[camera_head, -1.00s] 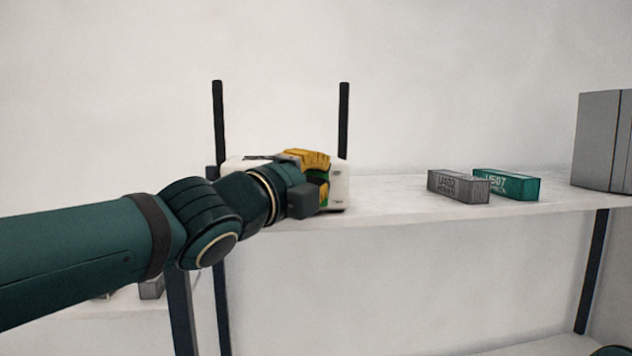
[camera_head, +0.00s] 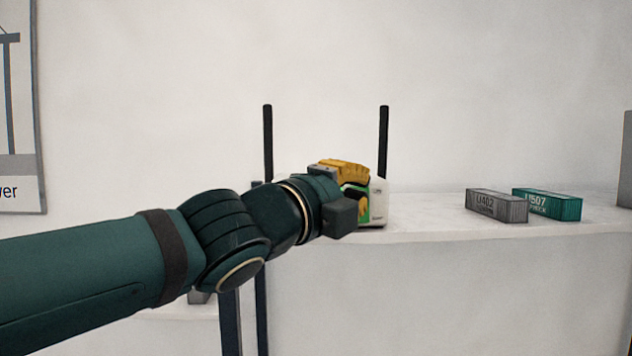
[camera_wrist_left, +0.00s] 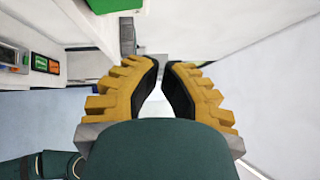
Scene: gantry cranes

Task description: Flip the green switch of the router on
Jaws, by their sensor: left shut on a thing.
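The router is a white box (camera_head: 379,190) with two black antennas, at the left end of the white shelf in the head view. Its front has a green part (camera_head: 377,210). My left gripper (camera_head: 358,190), with yellow ribbed fingers, covers most of it. No switch can be made out. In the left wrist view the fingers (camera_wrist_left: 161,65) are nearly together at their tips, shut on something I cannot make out. A green surface (camera_wrist_left: 97,4) shows at that view's top edge. My right gripper is not in view.
A grey container (camera_head: 497,206) and a green container (camera_head: 548,204) stand on the shelf (camera_head: 440,230) to the right, with bare shelf between them and the router. A framed poster (camera_head: 22,110) hangs on the left wall. A grey object (camera_head: 627,160) is cut off at the right edge.

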